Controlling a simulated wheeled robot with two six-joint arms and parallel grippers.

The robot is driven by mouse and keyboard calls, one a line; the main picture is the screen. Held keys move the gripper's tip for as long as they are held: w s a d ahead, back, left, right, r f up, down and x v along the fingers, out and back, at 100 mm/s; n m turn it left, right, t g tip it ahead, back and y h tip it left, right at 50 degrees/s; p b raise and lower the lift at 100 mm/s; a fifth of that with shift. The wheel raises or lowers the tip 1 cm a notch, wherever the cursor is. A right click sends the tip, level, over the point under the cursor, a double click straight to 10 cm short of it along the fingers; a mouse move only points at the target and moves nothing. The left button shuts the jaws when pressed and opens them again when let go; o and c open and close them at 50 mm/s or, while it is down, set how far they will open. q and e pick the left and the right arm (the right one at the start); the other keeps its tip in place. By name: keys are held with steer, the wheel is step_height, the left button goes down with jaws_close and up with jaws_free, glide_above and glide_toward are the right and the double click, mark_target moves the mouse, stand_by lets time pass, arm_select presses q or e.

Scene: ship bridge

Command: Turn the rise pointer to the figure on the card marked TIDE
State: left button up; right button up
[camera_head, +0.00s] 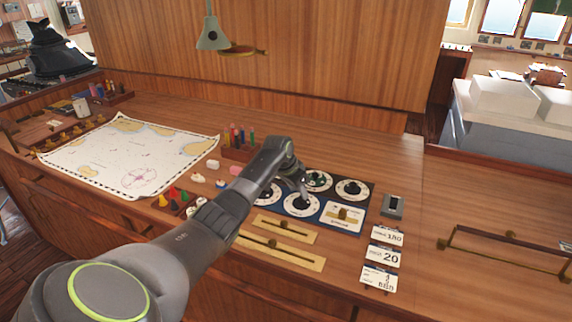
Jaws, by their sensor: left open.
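A dark panel (325,222) on the wooden desk bears several round white-rimmed dials with black knobs. One dial (301,205) is at the front middle, another (319,181) behind it, a third (352,189) at the back right, and one at the left is partly hidden by my arm. I cannot read which dial is the rise pointer. My left gripper (304,192) is open, pointing down over the front middle dial; contact cannot be told. Three white cards lie right of the panel: 180 (386,236), 20 (385,257), and letters at the front (379,279). Their small headings are unreadable.
A white plate with a brass lever (343,214) is on the panel's right. Brass sliders (281,250) lie in front. A grey switch box (393,206) stands right of the panel. A chart (130,155) and coloured pieces (174,197) lie left. A brass rail (505,250) is right.

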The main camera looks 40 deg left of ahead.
arm_select(q)
steer(key=b+v, duration=0.3)
steer(key=v, duration=1.1)
steer(key=shift+s, duration=0.2)
steer(key=shift+r, duration=0.1)
